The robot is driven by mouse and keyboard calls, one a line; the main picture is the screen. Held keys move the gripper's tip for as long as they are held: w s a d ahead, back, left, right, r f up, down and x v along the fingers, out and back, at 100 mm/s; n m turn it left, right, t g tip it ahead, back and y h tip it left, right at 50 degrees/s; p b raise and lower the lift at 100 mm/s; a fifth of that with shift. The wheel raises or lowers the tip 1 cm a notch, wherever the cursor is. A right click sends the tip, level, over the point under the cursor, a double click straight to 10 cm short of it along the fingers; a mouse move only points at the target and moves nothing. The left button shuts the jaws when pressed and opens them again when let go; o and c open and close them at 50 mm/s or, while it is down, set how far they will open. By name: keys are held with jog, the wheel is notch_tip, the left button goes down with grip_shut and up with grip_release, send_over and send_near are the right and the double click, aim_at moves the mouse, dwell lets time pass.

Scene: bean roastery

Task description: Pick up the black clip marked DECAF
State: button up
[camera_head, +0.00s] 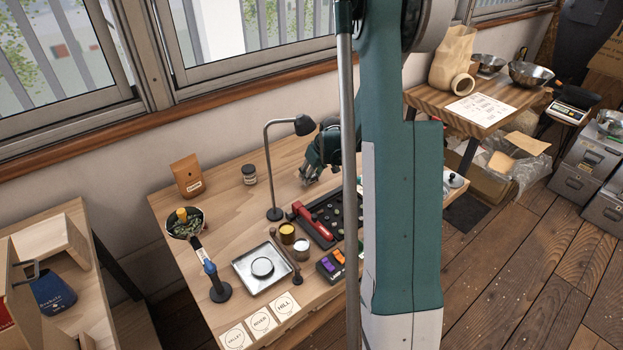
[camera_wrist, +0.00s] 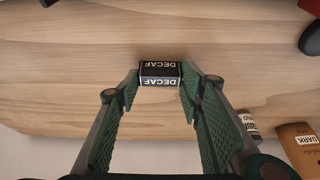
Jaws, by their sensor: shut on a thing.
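The black clip (camera_wrist: 160,81) shows in the wrist view, with DECAF in white letters on two of its faces. My gripper (camera_wrist: 160,88) has its green ribbed fingers on either side of the clip, shut on it. Wooden tabletop fills the view behind the clip; I cannot tell whether the clip touches it. In the head view my gripper (camera_head: 311,176) is over the back of the table, right of the lamp, and the clip is too small or hidden to make out there.
On the table (camera_head: 240,195) stand a desk lamp (camera_head: 274,165), a dark jar (camera_head: 249,175), a brown bag (camera_head: 187,175), a metal tray (camera_head: 246,276), a black tray with a red tool (camera_head: 313,222) and small cups. The tabletop between the jar and the bag is clear.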

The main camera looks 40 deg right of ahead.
notch_tip(320, 180, up, 10)
jog(key=p, duration=0.2)
dwell(0.5)
